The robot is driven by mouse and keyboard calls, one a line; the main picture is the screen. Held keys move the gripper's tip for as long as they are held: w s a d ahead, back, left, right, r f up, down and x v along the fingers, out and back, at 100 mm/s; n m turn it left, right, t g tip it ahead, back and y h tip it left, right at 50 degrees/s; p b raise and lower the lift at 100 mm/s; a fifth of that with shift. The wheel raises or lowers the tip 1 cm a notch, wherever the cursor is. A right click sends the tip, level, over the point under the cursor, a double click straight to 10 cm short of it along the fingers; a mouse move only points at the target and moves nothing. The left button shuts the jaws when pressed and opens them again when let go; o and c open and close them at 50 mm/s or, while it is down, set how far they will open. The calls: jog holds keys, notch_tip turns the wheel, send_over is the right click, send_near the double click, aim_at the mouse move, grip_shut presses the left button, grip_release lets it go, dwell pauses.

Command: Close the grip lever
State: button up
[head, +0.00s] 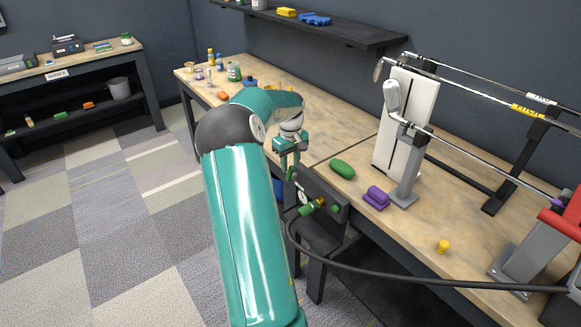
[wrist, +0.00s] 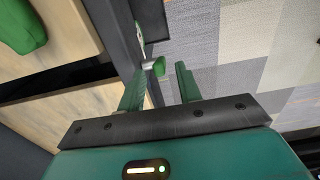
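The grip lever shows in the wrist view as a short silver stem with a green tip (wrist: 159,66), sticking out from a dark panel edge. My gripper (wrist: 160,72) is open, its two green fingers spread with the lever tip between or just beyond their ends; I cannot tell which. No contact is visible. In the head view my gripper (head: 290,167) points down at the bench's front edge, beside the upper left of a black box (head: 331,196) fixed to that edge. The lever is not clearly distinguishable from the fingers there.
A black hose (head: 370,279) runs from a fitting (head: 312,206) on the box to the right. A green grip (head: 342,168) and purple grips (head: 376,197) lie on the bench (head: 420,225). A grey post (head: 407,170) supports a club shaft. Carpet (head: 120,225) at left is clear.

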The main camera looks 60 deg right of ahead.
jog(key=shift+f, duration=1)
grip_shut()
jog(key=shift+s+t, duration=0.15)
jog(key=shift+t, duration=0.15)
jog(key=shift+s+a+f+t+h, duration=0.35)
jog(key=shift+s+f+t+h, duration=0.35)
jog(key=shift+t, duration=0.7)
jog(key=shift+s+a+f+t+h, duration=0.45)
jog(key=shift+t+h, duration=0.4)
jog(key=shift+t, duration=0.55)
jog(key=shift+s+a+f+t+h, duration=0.2)
jog(key=shift+s+f+t+h, duration=0.4)
jog(key=shift+t, duration=0.8)
jog(key=shift+r, duration=0.1)
